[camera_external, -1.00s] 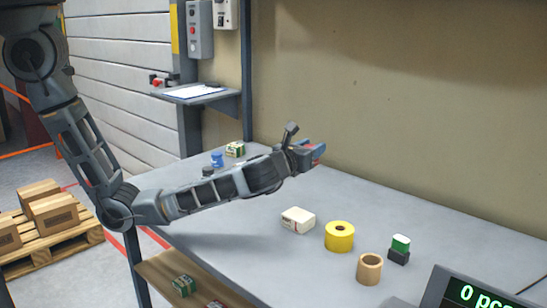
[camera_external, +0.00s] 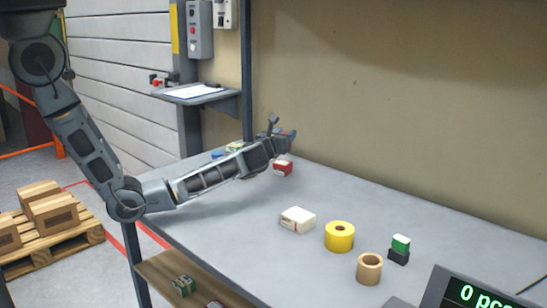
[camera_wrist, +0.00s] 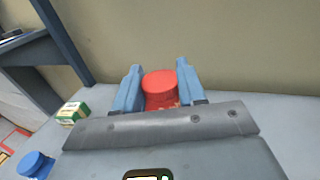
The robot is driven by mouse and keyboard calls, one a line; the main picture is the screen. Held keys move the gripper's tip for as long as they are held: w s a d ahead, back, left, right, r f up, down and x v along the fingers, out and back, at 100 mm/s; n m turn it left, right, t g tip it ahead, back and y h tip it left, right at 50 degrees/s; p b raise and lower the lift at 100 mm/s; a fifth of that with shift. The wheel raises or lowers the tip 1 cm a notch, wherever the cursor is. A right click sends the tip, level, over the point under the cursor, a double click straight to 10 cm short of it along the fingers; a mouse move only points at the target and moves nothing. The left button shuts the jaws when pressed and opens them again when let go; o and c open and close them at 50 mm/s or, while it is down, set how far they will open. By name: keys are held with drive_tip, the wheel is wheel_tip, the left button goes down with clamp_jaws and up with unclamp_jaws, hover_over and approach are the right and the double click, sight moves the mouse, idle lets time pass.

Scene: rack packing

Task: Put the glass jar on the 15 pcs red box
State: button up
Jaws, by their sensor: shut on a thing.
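My gripper (camera_wrist: 158,92) is shut on a round red-lidded thing (camera_wrist: 159,84), probably the glass jar, seen from above between the blue fingers in the wrist view. Its lower part is mostly hidden by the gripper body. In the external view, my gripper (camera_external: 287,141) is over the back of the table, and the jar hardly shows there. A small red box (camera_external: 282,168) with a white label is on the table just below my gripper; its count cannot be read. I cannot tell how high the jar is above it.
A green and white box (camera_wrist: 70,112) and a blue-capped item (camera_wrist: 36,164) stand left of the gripper. The wall is close behind.

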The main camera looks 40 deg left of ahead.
drive_tip(key=shift+w+a+f, duration=0.7)
drive_tip(key=shift+a+f, duration=0.05)
drive_tip(key=shift+a, duration=0.2)
drive_tip(key=shift+f+b, duration=0.6)
drive_tip(key=shift+f, duration=1.35)
drive_tip(key=shift+f, duration=0.1)
drive_tip(key=o, duration=1.1)
drive_tip(key=shift+r, duration=0.2)
drive_tip(key=p+v, duration=0.4)
drive_tip(key=v, duration=0.8)
